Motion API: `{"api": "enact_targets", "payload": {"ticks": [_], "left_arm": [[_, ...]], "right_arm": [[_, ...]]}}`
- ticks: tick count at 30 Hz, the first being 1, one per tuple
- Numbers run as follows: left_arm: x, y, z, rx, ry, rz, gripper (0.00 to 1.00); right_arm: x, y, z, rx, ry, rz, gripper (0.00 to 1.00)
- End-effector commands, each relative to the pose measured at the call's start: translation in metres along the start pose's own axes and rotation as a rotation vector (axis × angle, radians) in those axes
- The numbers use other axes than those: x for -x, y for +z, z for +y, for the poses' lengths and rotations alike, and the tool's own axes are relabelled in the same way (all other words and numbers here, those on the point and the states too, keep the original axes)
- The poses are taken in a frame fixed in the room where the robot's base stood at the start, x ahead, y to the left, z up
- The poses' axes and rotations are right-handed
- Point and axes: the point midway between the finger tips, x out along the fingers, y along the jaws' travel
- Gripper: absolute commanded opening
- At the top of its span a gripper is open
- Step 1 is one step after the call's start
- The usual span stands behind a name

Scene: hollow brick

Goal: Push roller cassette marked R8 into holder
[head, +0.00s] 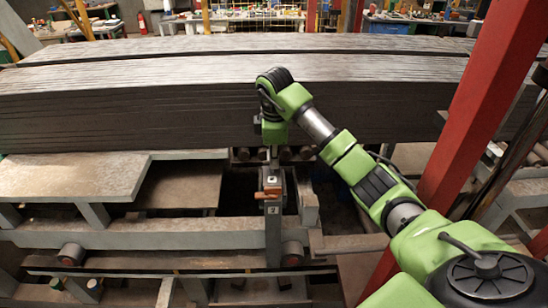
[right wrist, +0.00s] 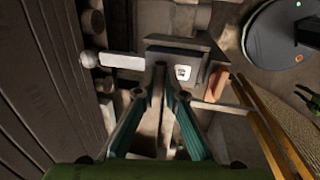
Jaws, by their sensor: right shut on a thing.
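My right gripper (head: 273,154) points down at the middle of the head view, in front of the stacked dark sheets. In the right wrist view its teal-lined fingers (right wrist: 157,95) close on a narrow grey part of the roller cassette (right wrist: 178,48). The cassette has a small white label (right wrist: 183,72), too small to read, and an orange-brown piece (right wrist: 215,85) beside it. In the head view the cassette (head: 272,182) stands at the upright grey holder post (head: 273,235), which bears a small unclear mark. I cannot tell how deep it sits. My left gripper is not in view.
A long stack of dark sheets (head: 180,95) lies behind the gripper. A red post (head: 483,100) stands close to my right arm. Grey frame beams and a flat plate (head: 75,177) are at the left. Rollers (head: 290,154) lie under the stack, with a dark gap below.

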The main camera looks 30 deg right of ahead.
Motion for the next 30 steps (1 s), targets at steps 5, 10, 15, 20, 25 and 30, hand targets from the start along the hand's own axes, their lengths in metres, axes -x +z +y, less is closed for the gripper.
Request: {"api": "enact_targets", "payload": {"ticks": [5,10,15,20,25,30], "left_arm": [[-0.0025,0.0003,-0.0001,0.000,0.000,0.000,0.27],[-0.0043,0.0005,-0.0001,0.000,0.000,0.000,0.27],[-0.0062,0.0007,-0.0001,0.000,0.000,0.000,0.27],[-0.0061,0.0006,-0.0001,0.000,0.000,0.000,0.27],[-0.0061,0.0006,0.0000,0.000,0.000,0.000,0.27],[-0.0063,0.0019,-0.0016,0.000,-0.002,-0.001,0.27]], "right_arm": [[-0.0029,0.0000,-0.0001,-0.001,0.002,0.001,0.00],[-0.0058,0.0000,-0.0007,-0.001,0.002,0.001,0.00],[-0.0087,0.0000,-0.0013,-0.001,0.002,0.001,0.00],[-0.0089,-0.0001,-0.0013,-0.001,0.002,0.001,0.30],[-0.0092,0.0000,-0.0016,0.000,0.001,0.001,0.30],[-0.0105,0.0002,-0.0024,0.000,-0.001,-0.001,0.30]]}}
